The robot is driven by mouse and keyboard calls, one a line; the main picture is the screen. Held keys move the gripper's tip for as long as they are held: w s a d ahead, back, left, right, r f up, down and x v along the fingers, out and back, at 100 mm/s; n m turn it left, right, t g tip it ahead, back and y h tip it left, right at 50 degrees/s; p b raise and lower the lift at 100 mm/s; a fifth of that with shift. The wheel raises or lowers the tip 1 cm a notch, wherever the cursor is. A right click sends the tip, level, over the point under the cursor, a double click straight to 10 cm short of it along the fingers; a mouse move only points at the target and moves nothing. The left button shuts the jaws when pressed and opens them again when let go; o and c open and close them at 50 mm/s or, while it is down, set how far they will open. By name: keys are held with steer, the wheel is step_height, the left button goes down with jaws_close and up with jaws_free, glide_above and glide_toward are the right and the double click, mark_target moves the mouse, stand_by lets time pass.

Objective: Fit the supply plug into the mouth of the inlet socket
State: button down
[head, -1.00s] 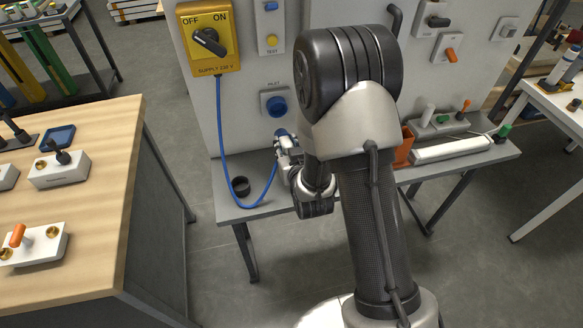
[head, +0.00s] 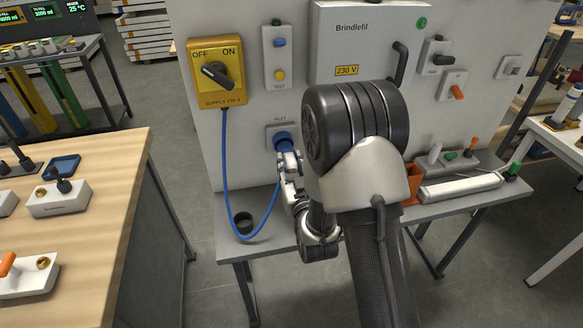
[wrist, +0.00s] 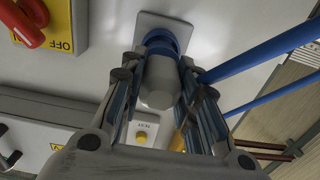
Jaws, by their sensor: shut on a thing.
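The inlet socket is a blue round mouth on a square grey plate (head: 276,130) on the upright panel, under the word INLET. In the wrist view its plate (wrist: 183,27) is at the top. My gripper (head: 288,160) is shut on the supply plug, a grey rounded body (wrist: 160,82) between the fingers in the wrist view. The plug's front end meets the blue ring (wrist: 160,37) at the socket, roughly in line with it. How deep it sits is hidden. The blue cable (head: 226,165) hangs from the yellow supply box in a loop to the gripper.
The yellow supply switch box (head: 217,72) is left of the socket, and the test panel (head: 279,58) is above it. An orange bin (head: 411,186) is to the right.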

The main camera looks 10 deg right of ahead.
mark_target(293, 171)
steer(key=shift+w, duration=0.35)
steer(key=shift+w, duration=0.5)
steer(key=shift+w, duration=0.7)
stand_by(1.1)
steer(key=shift+w+r, duration=0.15)
steer(key=shift+w, duration=0.1)
stand_by(0.4)
steer(key=c, duration=1.1)
jaws_free()
steer(key=shift+f, duration=0.2)
steer(key=s, duration=0.7)
steer(key=shift+s, duration=0.25)
